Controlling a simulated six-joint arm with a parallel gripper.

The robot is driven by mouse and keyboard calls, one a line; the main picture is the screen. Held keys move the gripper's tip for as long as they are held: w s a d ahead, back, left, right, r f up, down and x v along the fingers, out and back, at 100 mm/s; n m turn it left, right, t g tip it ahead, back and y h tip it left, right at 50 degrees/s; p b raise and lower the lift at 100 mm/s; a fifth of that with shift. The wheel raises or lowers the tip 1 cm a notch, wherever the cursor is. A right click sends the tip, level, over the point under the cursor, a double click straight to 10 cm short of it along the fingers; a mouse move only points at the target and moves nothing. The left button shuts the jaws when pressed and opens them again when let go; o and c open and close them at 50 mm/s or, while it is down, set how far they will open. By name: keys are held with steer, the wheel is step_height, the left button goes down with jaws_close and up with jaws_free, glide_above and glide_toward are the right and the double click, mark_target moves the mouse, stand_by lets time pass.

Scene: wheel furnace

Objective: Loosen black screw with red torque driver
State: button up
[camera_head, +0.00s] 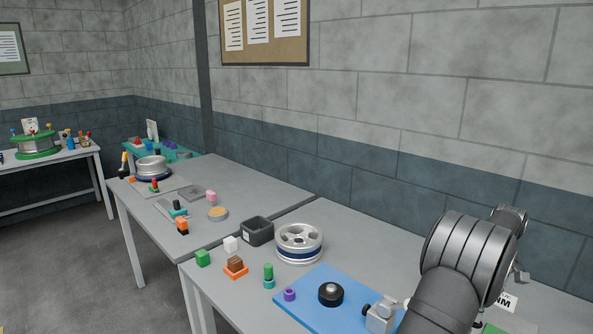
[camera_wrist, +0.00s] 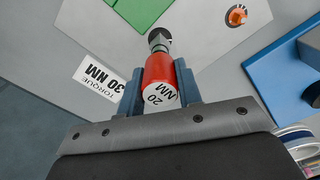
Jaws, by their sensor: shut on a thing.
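My gripper (camera_wrist: 160,92) is shut on the red torque driver (camera_wrist: 160,72). The driver's round end is marked "20 NM" and faces the wrist camera; its metal shaft (camera_wrist: 159,41) points away from me. In the head view my own arm hides the driver and most of the gripper. A black round piece (camera_head: 331,293) with a pale metal top sits on the blue mat (camera_head: 300,312); I cannot tell whether it is the black screw. The mat also shows at the right in the wrist view (camera_wrist: 268,75), apart from the driver.
A "TORQUE 30 NM" card (camera_wrist: 100,80) lies left of the driver. A green panel (camera_wrist: 138,10) and an orange piece (camera_wrist: 236,16) are beyond it.

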steer(key=shift+f, duration=0.5)
steer(key=o, duration=1.2)
steer(key=shift+o, duration=0.2)
step_height(320, 180, up, 18)
steer(key=shift+f, duration=0.25)
step_height(320, 180, down, 17)
steer(key=shift+f, duration=0.2)
steer(key=shift+r, duration=0.1)
